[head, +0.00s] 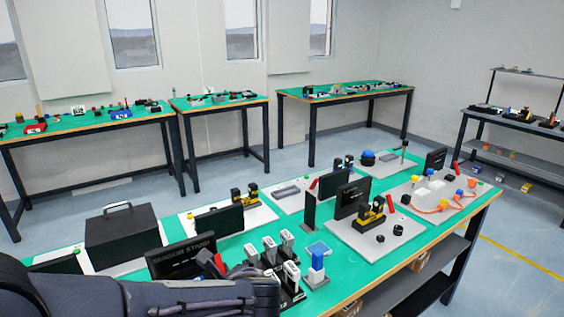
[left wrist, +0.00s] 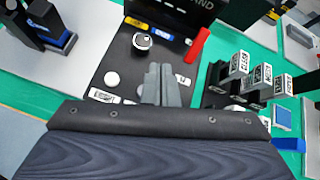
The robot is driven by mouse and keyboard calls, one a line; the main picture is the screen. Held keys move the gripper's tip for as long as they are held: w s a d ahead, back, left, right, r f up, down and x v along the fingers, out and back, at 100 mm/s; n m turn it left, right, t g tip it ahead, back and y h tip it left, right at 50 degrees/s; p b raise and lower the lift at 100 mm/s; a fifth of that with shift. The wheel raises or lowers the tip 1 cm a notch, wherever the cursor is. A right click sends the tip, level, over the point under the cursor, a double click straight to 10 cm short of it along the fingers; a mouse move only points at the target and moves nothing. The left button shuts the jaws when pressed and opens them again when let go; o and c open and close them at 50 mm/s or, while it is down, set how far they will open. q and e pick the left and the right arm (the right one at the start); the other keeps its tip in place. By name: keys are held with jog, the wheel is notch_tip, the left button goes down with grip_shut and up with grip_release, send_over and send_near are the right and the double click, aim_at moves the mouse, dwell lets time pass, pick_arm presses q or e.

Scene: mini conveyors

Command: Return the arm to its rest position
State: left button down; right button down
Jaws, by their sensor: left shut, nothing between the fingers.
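My left arm (head: 150,296) enters the head view at the bottom left and reaches over the near edge of the green table (head: 345,287). My left gripper (left wrist: 161,68) shows in the left wrist view with its grey fingers together and nothing between them. It is above a black sensor stand base (left wrist: 110,62) carrying a round black knob, a white disc and small labels. The upright sensor stand panel (head: 182,256) is behind my arm in the head view. The fingers cannot be made out in the head view. My right gripper is in neither view.
Several grey-and-black labelled blocks (left wrist: 243,65) stand right of the fingers, close by. A black box (head: 122,236) and boards with devices (head: 375,234) fill the table. Other tables (head: 345,91) stand behind, with open floor between.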

pick_arm(q)
jog(key=s+a+n+g+h+p, duration=0.15)
jog(key=s+a+n+g, duration=0.25)
jog(key=s+a+n, duration=0.4)
jog(key=s+d+r+n+t+h+p, duration=0.1)
jog(key=s+d+r+n+h+p, duration=0.1)
jog(key=s+n+h, duration=0.7)
jog(key=s+d+r+n, duration=0.1)
jog(key=s+n, duration=0.4)
jog(key=n, duration=0.4)
jog(key=shift+s+n+t, duration=0.25)
jog(key=shift+n+t, duration=0.05)
jog(key=shift+n, duration=0.1)
jog(key=shift+d, duration=0.1)
